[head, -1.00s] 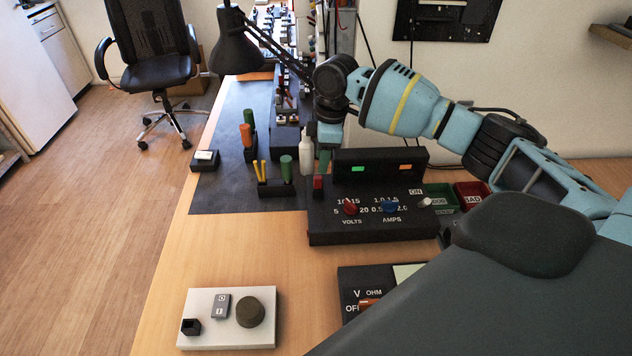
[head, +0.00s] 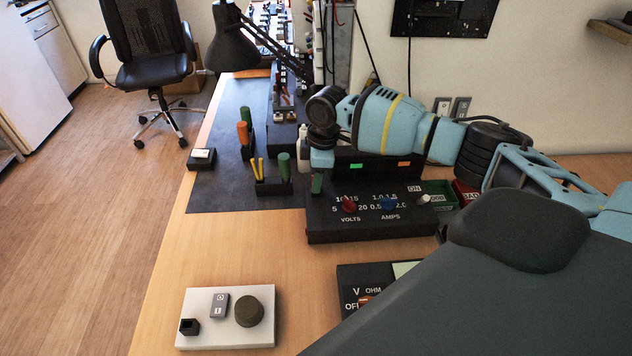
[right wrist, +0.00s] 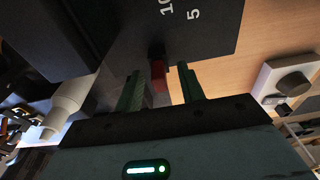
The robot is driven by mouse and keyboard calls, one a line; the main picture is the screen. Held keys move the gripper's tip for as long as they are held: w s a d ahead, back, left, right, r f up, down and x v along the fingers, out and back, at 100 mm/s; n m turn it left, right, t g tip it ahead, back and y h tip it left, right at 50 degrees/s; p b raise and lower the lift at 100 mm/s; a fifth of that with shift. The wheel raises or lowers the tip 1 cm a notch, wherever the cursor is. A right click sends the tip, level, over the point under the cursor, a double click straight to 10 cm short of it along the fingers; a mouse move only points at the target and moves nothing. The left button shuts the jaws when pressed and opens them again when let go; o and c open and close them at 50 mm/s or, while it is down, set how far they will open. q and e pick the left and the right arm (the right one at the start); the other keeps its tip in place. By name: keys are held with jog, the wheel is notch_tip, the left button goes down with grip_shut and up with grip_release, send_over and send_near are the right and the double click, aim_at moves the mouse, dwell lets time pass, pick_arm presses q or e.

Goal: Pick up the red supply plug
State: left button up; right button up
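My right gripper (right wrist: 163,84) is open, with one green finger on each side of the plug. A gap shows between the plug and the right-hand finger; the left-hand finger is closer, and I cannot tell whether it touches. In the head view my right gripper (head: 317,183) is at the left end of the power supply (head: 370,232) and hides the plug. My left gripper is not in view.
A white bottle (head: 303,143) stands just behind the gripper. A holder with green and yellow tools (head: 274,187) is close on its left. A white board (head: 197,338) with a switch and round knob lies at front left. Bare wooden table lies between.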

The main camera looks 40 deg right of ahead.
grip_shut()
jog(key=shift+r, duration=0.1)
